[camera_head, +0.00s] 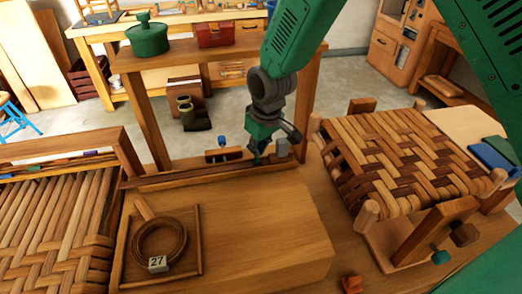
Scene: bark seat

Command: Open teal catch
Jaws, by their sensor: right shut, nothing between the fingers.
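My right gripper (263,148) is at the centre, pointing down at the back edge of the wooden workbench, by a long wooden rail (185,177). Its fingers are shut with nothing seen between them. A small teal piece (440,257) sits at the front right, at the lower end of a wooden block by the woven seat, well away from my gripper. I cannot tell whether it is the catch. My fingers and the green parts around them hide some of the rail. My left gripper is not in view.
The woven bark seat (405,160) stands on the right. A tray (198,262) with a coiled strip and a tag marked 27 (158,264) lies front left. A grey block (282,147) is close beside my gripper. A wooden box top (270,225) is clear.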

